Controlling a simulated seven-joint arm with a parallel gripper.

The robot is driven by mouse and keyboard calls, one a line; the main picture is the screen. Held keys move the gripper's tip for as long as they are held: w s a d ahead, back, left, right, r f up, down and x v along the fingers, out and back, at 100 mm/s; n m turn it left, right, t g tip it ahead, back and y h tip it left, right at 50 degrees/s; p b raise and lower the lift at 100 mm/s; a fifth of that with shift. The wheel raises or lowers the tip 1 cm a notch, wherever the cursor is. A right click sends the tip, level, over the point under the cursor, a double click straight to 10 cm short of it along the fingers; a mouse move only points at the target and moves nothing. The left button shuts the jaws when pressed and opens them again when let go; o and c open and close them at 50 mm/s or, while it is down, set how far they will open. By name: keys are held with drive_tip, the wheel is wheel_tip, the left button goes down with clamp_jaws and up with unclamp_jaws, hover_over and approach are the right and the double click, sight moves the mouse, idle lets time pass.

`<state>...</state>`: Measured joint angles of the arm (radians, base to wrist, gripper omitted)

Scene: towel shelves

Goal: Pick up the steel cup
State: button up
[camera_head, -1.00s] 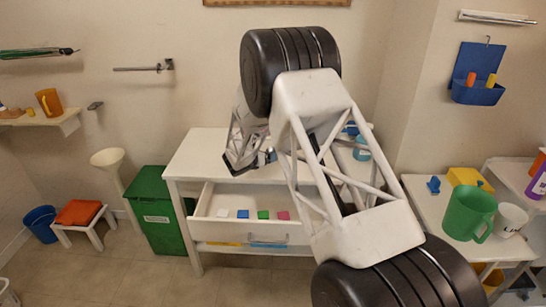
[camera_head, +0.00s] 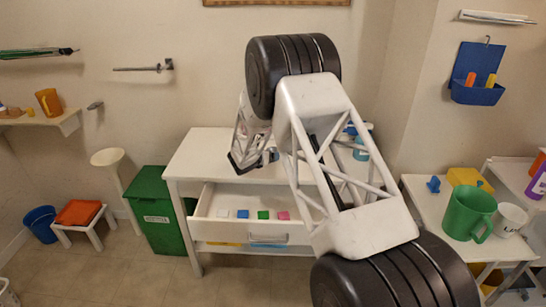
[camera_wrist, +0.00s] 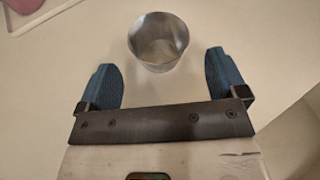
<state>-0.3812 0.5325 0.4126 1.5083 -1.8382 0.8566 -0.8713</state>
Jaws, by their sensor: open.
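The steel cup (camera_wrist: 158,42) is a shiny grey open cup in the wrist view, standing upright on a white surface. My gripper (camera_wrist: 163,75) is open, with blue pads on its two fingers. The cup lies ahead of and between the fingertips, apart from both pads, and nothing is held. In the head view my gripper (camera_head: 250,160) is over the left part of the white table (camera_head: 195,155). The cup cannot be made out there, as my arm and gripper cover that area.
An open drawer (camera_head: 225,226) below the tabletop holds small coloured blocks. A blue-green item (camera_head: 361,148) stands at the table's right, partly behind my arm. A green bin (camera_head: 157,215) is at the left. A side table at right holds a green mug (camera_head: 467,212) and a white mug (camera_head: 509,220).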

drive_tip(key=shift+x, duration=2.45)
drive_tip(key=c, duration=1)
drive_tip(key=shift+r, duration=0.1)
drive_tip(key=shift+r, duration=0.1)
drive_tip(key=shift+r, duration=1.5)
drive_tip(key=shift+s+r, duration=0.2)
drive_tip(key=shift+s, duration=0.05)
drive_tip(key=s+d, duration=0.1)
drive_tip(key=s, duration=0.6)
drive_tip(key=s+d+r, duration=0.1)
drive_tip(key=s+d, duration=0.1)
drive_tip(key=s, duration=0.6)
drive_tip(key=shift+d+r, duration=0.2)
drive_tip(key=shift+d, duration=0.05)
